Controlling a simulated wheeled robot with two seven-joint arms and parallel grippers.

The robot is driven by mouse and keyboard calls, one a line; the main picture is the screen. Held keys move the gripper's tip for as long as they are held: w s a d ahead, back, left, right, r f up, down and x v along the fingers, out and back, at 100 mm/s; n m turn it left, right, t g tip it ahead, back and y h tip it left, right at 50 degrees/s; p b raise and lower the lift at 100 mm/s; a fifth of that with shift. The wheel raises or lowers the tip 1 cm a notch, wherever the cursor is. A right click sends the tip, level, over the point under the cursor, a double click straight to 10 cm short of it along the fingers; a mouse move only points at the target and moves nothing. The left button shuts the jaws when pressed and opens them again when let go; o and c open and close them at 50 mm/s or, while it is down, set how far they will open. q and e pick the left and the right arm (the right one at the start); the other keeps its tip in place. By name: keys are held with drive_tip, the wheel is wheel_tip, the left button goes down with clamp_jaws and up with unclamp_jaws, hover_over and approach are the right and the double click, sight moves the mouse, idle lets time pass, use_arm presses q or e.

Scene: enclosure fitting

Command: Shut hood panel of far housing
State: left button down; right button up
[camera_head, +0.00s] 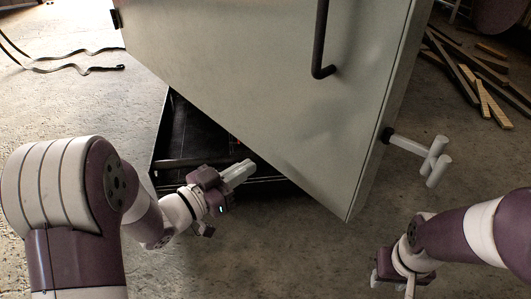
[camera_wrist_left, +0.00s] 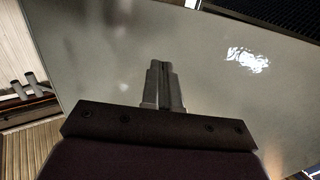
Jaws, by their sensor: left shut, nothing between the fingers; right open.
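The hood panel (camera_head: 270,85) is a large pale grey-green plate with a dark bar handle (camera_head: 320,45). It stands open at an angle over the dark interior of the housing (camera_head: 190,130). My left gripper (camera_head: 238,173) is shut and empty near the panel's lower edge, in front of the opening. In the left wrist view the shut fingers (camera_wrist_left: 165,80) point at the grey panel surface (camera_wrist_left: 95,60); I cannot tell whether they touch it. My right gripper (camera_head: 392,284) is open and empty at the bottom right, apart from the panel.
A white T-shaped lever (camera_head: 435,158) sticks out from the panel's right edge. Wooden planks (camera_head: 480,75) lie on the floor at the upper right. A dark cable (camera_head: 75,62) lies at the upper left. The concrete floor below the panel is clear.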

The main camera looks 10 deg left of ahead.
sight(276, 150)
use_arm(q)
drive_tip(key=x, duration=0.6)
drive_tip(key=shift+w+d+p, duration=0.15)
drive_tip(key=shift+w+p, duration=0.05)
drive_tip(key=shift+p, duration=0.2)
